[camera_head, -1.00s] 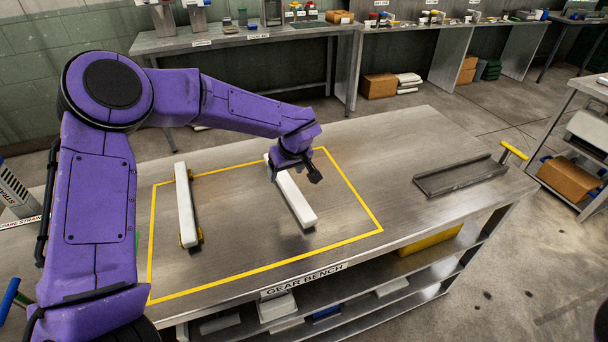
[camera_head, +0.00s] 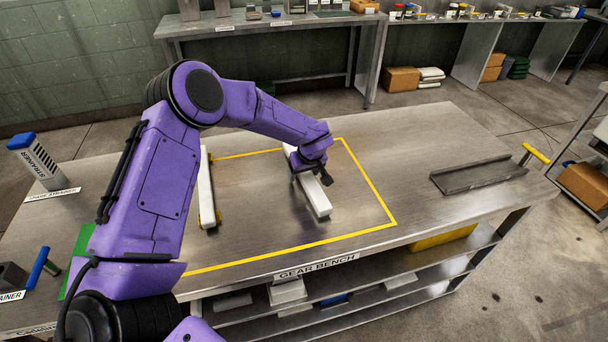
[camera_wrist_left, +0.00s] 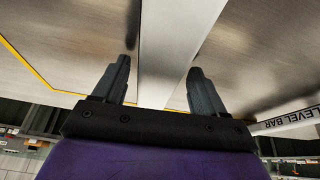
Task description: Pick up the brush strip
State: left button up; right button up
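Two long white bars lie inside the yellow outline on the bench. No label in view says which is the brush strip. One white bar (camera_head: 318,200) is under my left gripper (camera_head: 312,178); the other white bar (camera_head: 206,190), with yellow end pieces, lies to the left, partly hidden by my arm. In the left wrist view the nearer bar (camera_wrist_left: 168,50) runs between the separated fingers of my left gripper (camera_wrist_left: 160,65), with a gap on each side. The gripper is open and holds nothing. My right gripper is not in view.
A dark shallow channel (camera_head: 478,174) and a yellow-handled tool (camera_head: 536,153) are at the bench's right end. The bench (camera_head: 400,145) is clear between the outline and the channel. A "LEVEL BAR" label (camera_wrist_left: 290,120) shows in the wrist view.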

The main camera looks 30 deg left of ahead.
pick_arm(q)
jog(key=c, duration=0.5)
jog(key=shift+w+f, duration=0.1)
jog(key=c, duration=0.6)
jog(key=shift+c, duration=0.2)
